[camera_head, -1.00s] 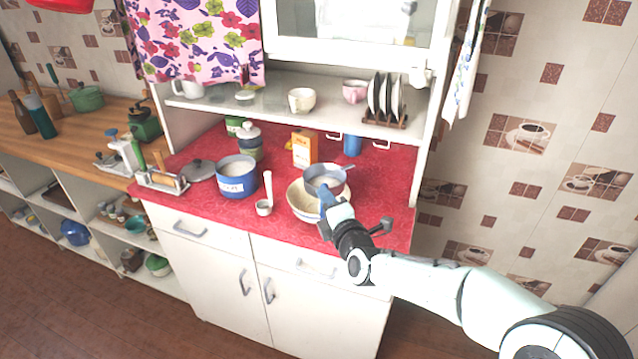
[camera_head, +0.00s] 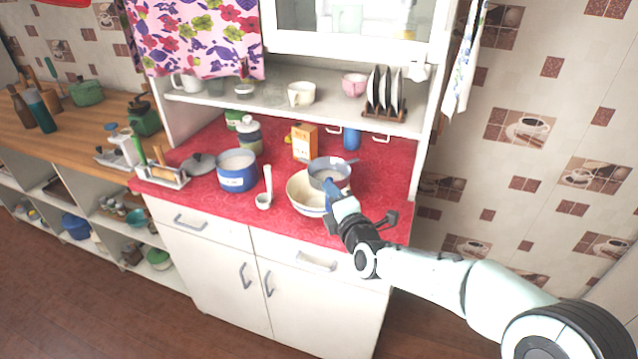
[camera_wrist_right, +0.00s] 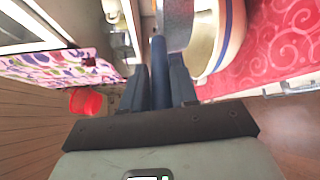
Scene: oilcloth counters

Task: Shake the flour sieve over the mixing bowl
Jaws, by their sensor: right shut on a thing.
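The flour sieve (camera_head: 327,172) is a grey round pan-like sieve with a blue handle. My right gripper (camera_head: 333,192) is shut on its handle and holds the sieve over the right part of the mixing bowl. The sieve's handle (camera_wrist_right: 159,72) lies between the two fingers in the right wrist view, with the grey sieve wall (camera_wrist_right: 178,22) beyond. The mixing bowl (camera_head: 302,191) is cream with a blue band and stands on the red oilcloth; the sieve and gripper hide part of it. It also shows in the right wrist view (camera_wrist_right: 228,45). My left gripper is not in view.
A blue pot (camera_head: 237,171) and a white ladle (camera_head: 266,186) stand left of the bowl. An orange box (camera_head: 304,142) and a blue cup (camera_head: 352,139) stand behind. The red oilcloth (camera_head: 386,190) is clear at the right.

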